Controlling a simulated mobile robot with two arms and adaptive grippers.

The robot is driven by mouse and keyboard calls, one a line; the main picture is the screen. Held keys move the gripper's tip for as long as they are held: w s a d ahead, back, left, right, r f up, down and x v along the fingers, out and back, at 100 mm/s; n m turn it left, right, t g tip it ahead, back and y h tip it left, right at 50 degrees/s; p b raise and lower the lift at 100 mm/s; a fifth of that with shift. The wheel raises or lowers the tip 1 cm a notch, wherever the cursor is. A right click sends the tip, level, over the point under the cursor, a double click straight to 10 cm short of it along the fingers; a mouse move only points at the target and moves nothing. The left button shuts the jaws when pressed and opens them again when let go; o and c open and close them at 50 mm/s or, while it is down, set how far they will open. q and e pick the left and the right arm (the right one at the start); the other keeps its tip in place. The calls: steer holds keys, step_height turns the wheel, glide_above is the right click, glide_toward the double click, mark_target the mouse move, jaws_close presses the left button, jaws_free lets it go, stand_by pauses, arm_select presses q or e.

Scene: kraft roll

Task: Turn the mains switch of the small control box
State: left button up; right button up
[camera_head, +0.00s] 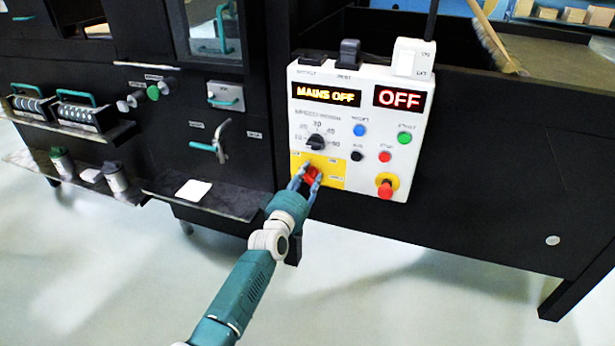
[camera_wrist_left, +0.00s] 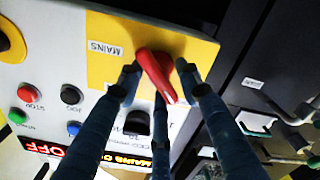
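The small control box (camera_head: 356,125) is white and hangs on the front of the black machine. Its displays read "MAINS OFF" (camera_head: 326,95) and "OFF" (camera_head: 400,98). The red mains switch (camera_head: 311,175) sits on a yellow plate (camera_head: 331,172) at the lower left of the box. My left gripper (camera_head: 310,178) is at the switch, with fingers on both sides of it. In the left wrist view the red handle (camera_wrist_left: 156,72) stands between the spread fingers, and I cannot tell whether they touch it. My right gripper is not in view.
The box also carries a black dial (camera_head: 316,142), several push buttons and a red emergency stop (camera_head: 385,190) on the right. A ledge (camera_head: 215,199) with a white card juts out to the left. The floor in front is clear.

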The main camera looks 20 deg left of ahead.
arm_select(q)
steer(key=shift+s, duration=0.1)
steer(key=s, duration=1.1)
steer(key=shift+s+a, duration=0.2)
steer(key=shift+s, duration=0.2)
